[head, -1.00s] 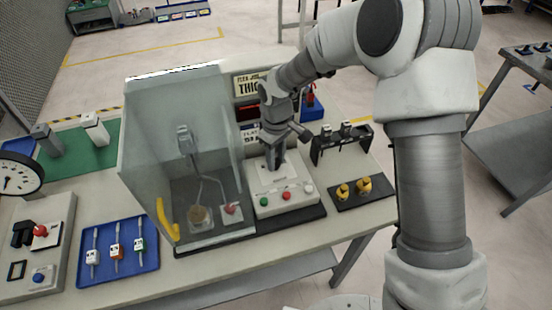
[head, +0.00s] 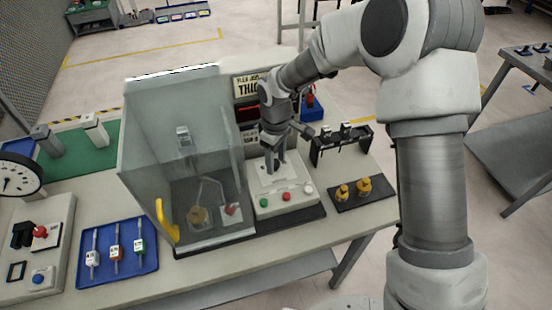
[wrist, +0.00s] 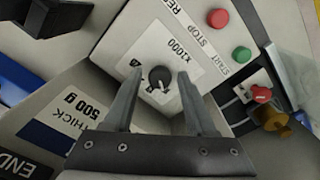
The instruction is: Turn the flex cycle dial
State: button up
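The dial (wrist: 159,77) is a small black round knob with a pale mark, on a white plate printed "x1000" in the wrist view. The plate is on the white control box (head: 281,204), which carries red, green and white buttons in the head view. My gripper (wrist: 160,80) is open. Its two fingers stand on either side of the dial in the wrist view, with visible gaps, so it holds nothing. In the head view my gripper (head: 274,165) points down over the box top and hides the dial. I cannot tell how far the fingertips are above the plate.
A clear enclosure (head: 160,150) with a yellow handle (head: 166,222) stands close left of the box. A black rack (head: 342,140) and brass pieces on a dark mat (head: 376,198) are to the right. A sign panel (head: 249,86) rises behind.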

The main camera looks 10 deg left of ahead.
aim_at(276, 163)
jog(key=shift+o, duration=0.4)
notch_tip(276, 163, up, 17)
jog(key=shift+r, duration=0.2)
dwell(0.5)
jog(key=s+d+r+m+t, duration=0.1)
jog(key=s+d+r+m, duration=0.3)
jog(key=d, duration=0.4)
jog(key=s+d+r+m+t, duration=0.25)
jog(key=d+r, duration=0.25)
jog(key=d, duration=0.3)
jog(key=s+d+m+t, duration=0.2)
jog(key=s+d+m, duration=0.5)
jog(key=s+d, duration=0.4)
jog(key=shift+s+f+m, duration=0.15)
jog(key=shift+s+m, duration=0.2)
jog(key=shift+s, duration=0.7)
